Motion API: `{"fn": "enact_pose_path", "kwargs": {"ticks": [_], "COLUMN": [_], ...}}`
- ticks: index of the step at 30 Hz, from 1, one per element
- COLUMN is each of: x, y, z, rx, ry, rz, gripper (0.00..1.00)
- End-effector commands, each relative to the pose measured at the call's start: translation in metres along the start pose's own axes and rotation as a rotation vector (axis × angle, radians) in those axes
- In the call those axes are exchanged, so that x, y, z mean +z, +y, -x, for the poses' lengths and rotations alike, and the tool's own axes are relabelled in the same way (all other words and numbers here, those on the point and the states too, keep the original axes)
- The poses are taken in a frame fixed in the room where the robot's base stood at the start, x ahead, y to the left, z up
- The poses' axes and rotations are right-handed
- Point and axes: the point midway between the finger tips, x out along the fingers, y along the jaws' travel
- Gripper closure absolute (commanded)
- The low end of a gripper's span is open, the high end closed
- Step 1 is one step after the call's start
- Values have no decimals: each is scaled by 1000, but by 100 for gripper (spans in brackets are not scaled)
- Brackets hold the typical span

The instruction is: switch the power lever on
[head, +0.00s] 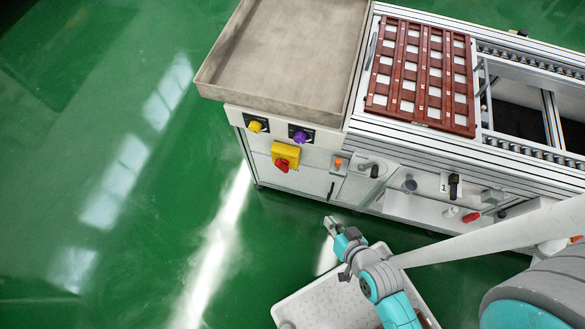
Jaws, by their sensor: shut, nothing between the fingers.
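The control panel on the front of the conveyor cabinet carries several handles. A yellow box with a red rotary handle (282,165) sits at the left; the handle looks tilted. A black lever (455,187) on a white plate marked 1 is further right. A small black handle (372,170) sits between them beside an orange button (338,162). No readable label shows which is the power lever. My gripper (331,225) is shut and empty, in front of and below the panel, apart from all the handles.
A yellow knob (255,126) and a purple knob (300,137) sit under the grey metal tray (209,82). A red-brown slotted rack (472,95) lies on the conveyor top. Red and white fittings (471,216) stick out low right. Green floor (120,220) at left is clear.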

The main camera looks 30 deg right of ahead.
Motion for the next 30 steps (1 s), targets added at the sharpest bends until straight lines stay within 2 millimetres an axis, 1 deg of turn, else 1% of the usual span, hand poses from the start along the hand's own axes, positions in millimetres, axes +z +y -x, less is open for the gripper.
{"fn": "enact_pose_path", "kwargs": {"ticks": [1,6,11,15,19,24,30], "x": [-2,0,-6,-17,-31,-56,-85], "y": [1,4,4,4,4,3,4], "z": [-15,-58,-95,-124,-147,-172,-189], "rx": [1,3,-3,-14,-27,-49,-72], "ry": [-20,-114,-203,-281,-354,-448,-543], "rz": [-29,-128,-215,-286,-347,-417,-475], "gripper": [100,100,100,100,100,100,100]}}
